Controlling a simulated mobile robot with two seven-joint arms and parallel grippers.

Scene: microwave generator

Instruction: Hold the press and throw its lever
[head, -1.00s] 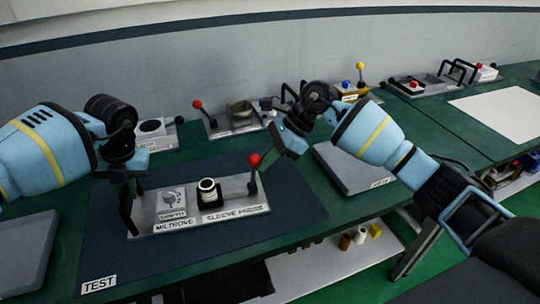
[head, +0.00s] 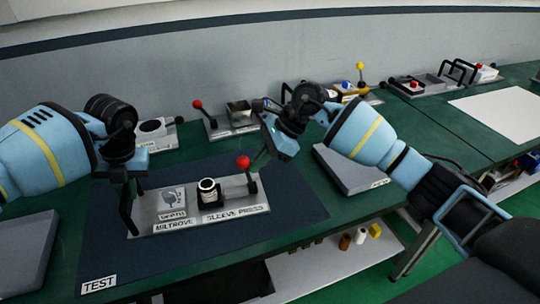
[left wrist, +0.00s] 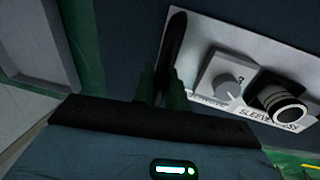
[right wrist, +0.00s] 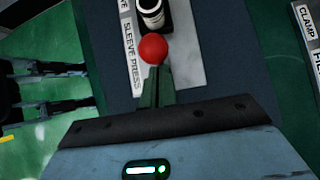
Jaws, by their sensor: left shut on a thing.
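The sleeve press (head: 205,215) is a pale plate on a dark mat, with a dial (left wrist: 228,85), a black-based cylinder (head: 207,190) and a lever with a red ball (head: 243,162) at its right end. The lever leans left. My left gripper (head: 127,187) is shut on the black handle (head: 128,213) at the plate's left end; the handle also shows between the fingers in the left wrist view (left wrist: 173,50). My right gripper (head: 262,158) is beside the red ball on its right. In the right wrist view its fingers (right wrist: 155,85) look closed together, tips at the ball (right wrist: 152,48); contact is hard to tell.
Other devices stand behind on the green bench, including one with a red-balled lever (head: 198,105). A grey pad (head: 350,168) lies right of the mat, another grey block (head: 25,250) at the left. The front of the mat (head: 200,258) is clear.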

